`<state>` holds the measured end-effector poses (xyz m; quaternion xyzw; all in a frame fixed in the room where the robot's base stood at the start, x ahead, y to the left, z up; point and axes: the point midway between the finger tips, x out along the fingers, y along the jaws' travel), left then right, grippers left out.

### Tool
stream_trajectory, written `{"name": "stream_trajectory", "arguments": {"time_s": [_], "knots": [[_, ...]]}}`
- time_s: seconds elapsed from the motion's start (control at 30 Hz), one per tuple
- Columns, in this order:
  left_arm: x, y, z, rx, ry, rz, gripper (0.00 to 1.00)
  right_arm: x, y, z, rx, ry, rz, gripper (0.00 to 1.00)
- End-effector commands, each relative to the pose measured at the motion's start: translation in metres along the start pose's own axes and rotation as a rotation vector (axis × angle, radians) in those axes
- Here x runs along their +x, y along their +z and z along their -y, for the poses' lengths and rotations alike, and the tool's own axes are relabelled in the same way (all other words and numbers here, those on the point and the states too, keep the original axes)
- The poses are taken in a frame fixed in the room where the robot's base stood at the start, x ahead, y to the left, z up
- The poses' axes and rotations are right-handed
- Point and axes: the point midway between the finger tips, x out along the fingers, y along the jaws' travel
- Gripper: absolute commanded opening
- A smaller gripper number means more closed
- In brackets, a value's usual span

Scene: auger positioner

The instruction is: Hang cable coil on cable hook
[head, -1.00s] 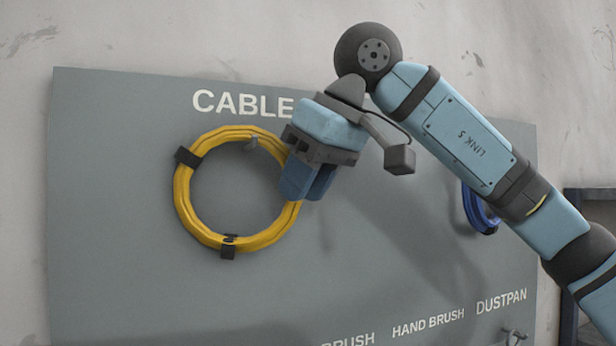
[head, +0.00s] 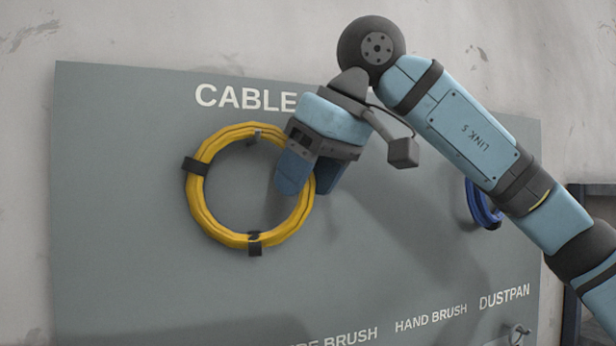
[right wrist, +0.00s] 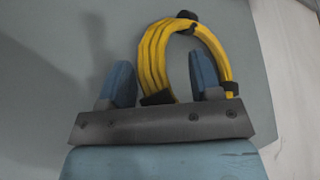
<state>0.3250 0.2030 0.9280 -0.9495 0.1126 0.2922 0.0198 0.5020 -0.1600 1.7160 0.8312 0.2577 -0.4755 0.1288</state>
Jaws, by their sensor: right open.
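The yellow cable coil (head: 206,207) with black ties is an upright ring against the grey board under the word CABLE. The cable hook (head: 257,137) shows at the coil's top, with the top band resting at it; the exact contact is hard to make out. My right gripper (head: 306,186) is open at the coil's right side, one finger on each side of the band and apart from each other. In the right wrist view, the coil (right wrist: 154,55) lies between the two spread blue fingers. My left gripper is not in view.
The grey board (head: 120,250) fills most of the head view. A blue coil (head: 482,205) hangs farther right, partly behind my right arm. Labels for brushes and a dustpan run along the bottom, with a small hook (head: 519,335) at lower right.

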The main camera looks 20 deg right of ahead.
Motion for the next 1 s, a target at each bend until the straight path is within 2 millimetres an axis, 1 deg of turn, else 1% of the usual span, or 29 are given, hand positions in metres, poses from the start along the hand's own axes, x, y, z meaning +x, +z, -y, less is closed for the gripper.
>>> {"name": "stream_trajectory", "arguments": {"time_s": [0.07, 0.17, 0.37, 0.5, 0.63, 0.8, 1.0], "knots": [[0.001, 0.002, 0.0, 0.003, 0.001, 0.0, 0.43, -0.006, 0.0, 0.0, 0.0, 0.001, -0.002, 0.58], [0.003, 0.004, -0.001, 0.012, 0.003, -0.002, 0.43, -0.02, 0.0, 0.0, 0.0, -0.001, -0.004, 0.58], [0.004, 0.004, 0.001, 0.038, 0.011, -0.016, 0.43, -0.066, 0.0, 0.001, 0.0, 0.0, -0.006, 0.58], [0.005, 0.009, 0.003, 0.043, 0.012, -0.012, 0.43, -0.098, 0.0, 0.0, 0.001, 0.0, -0.005, 0.58], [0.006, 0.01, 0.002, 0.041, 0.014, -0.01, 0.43, -0.121, 0.0, 0.0, 0.001, 0.001, -0.005, 0.58], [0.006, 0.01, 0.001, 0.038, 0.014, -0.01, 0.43, -0.135, 0.0, 0.0, 0.001, 0.0, -0.004, 0.58], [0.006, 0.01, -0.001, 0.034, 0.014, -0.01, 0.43, -0.138, 0.0, 0.0, 0.001, 0.0, -0.002, 0.58]]}}
